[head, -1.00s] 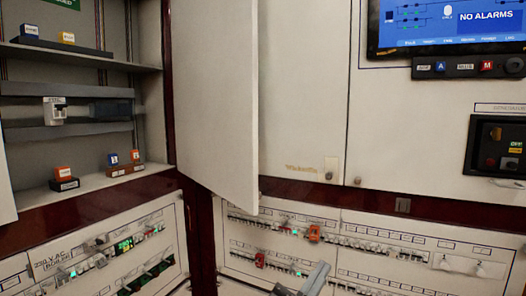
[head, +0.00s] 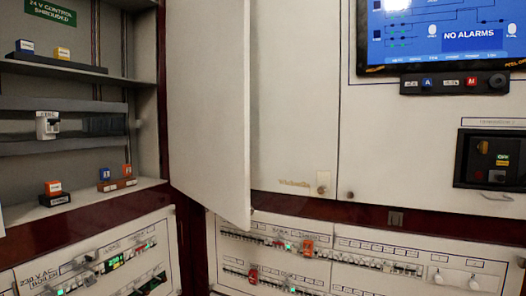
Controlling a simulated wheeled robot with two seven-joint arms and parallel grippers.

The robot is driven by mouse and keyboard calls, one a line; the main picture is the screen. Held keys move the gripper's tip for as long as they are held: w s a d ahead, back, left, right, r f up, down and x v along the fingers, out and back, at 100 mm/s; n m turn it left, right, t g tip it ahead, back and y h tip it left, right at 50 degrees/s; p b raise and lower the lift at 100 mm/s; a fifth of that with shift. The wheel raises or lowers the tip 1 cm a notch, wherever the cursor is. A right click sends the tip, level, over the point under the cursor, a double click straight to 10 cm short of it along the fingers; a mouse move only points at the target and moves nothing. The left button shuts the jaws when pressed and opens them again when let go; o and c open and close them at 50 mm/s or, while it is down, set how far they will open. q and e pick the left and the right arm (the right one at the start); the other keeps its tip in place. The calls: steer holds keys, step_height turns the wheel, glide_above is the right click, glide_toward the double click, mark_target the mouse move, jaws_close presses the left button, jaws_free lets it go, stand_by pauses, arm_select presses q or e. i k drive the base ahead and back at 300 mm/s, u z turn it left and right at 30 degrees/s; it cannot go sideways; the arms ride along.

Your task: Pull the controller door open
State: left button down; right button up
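A tall white door (head: 209,110) stands swung out in the middle of the head view, between an open shelf cabinet on the left and a closed white panel on the right. I cannot tell whether it is the controller door. The closed white panel (head: 293,110) behind it carries a small round knob or lock (head: 323,190) at its lower right, beside faint lettering. Neither of my grippers shows now, so I cannot see any contact with a door.
The open cabinet holds shelves (head: 60,67) with small labelled blocks. Breaker rows (head: 300,247) run along the bottom. A screen (head: 450,32) reading NO ALARMS is at upper right, above a dark switch box (head: 490,160).

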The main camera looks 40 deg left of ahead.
mark_target(208, 42)
steer(key=z, duration=1.05)
steer(key=k, duration=0.8)
steer(key=u, duration=0.75)
steer(key=i, duration=0.5)
steer(key=u, duration=0.05)
